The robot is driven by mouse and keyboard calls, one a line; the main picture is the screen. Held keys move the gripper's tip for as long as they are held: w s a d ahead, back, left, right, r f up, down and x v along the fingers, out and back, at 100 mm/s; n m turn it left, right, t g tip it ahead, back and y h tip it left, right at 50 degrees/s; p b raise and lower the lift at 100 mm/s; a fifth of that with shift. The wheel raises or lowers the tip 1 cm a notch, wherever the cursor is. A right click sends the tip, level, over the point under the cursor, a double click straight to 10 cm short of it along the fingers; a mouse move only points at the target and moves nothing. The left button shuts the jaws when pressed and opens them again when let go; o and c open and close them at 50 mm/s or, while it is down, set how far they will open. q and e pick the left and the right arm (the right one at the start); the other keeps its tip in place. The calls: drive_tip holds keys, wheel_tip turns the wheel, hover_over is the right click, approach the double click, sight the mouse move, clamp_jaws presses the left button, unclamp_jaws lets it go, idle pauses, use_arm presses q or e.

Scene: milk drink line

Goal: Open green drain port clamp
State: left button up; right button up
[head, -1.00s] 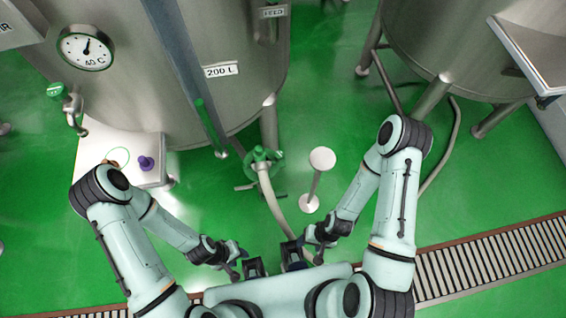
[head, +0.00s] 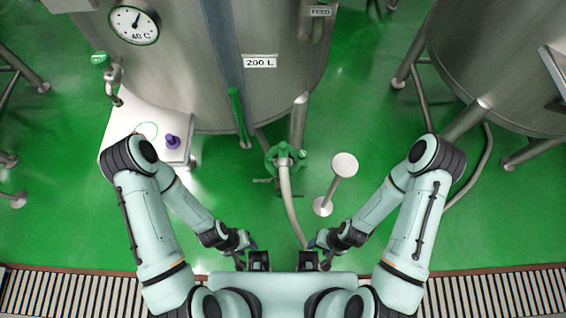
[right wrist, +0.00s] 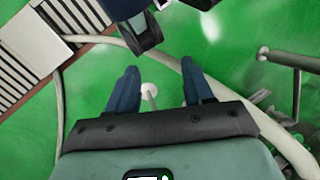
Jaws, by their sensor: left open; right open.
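The green drain port clamp (head: 284,157) is in the middle of the head view, below the 200 L tank, with a pale hose (head: 290,205) running from it toward me. Whether the clamp is open or shut is too small to tell. My left gripper (head: 250,260) is low in the head view, close to my body, open and empty. My right gripper (head: 313,258) is beside it, also open and empty, and its two blue fingers (right wrist: 160,90) stand apart in the right wrist view. Both grippers are well short of the clamp.
A white round-topped post (head: 344,165) stands right of the clamp. A white stand (head: 118,125) with a purple-topped item (head: 172,142) is at left. Tank legs (head: 298,122) stand near the clamp. A drain grate (head: 70,292) crosses the floor.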

drive_tip(key=w+a+n+b, duration=0.2)
drive_tip(key=w+n, duration=0.1)
drive_tip(key=w, duration=0.6)
drive_tip(key=n+t+h+b, duration=0.1)
drive_tip(key=n+h+b, duration=0.3)
drive_tip(key=n+b, duration=0.1)
approach(283, 167)
use_arm(q)
wheel_tip(283, 167, down, 8)
drive_tip(key=s+b, duration=0.1)
drive_tip(key=s, duration=0.1)
drive_tip(key=shift+f, duration=0.25)
use_arm(e)
drive_tip(key=f, duration=0.8)
drive_tip(key=shift+d+f, duration=0.25)
use_arm(q)
drive_tip(key=shift+s, duration=0.1)
use_arm(e)
clamp_jaws()
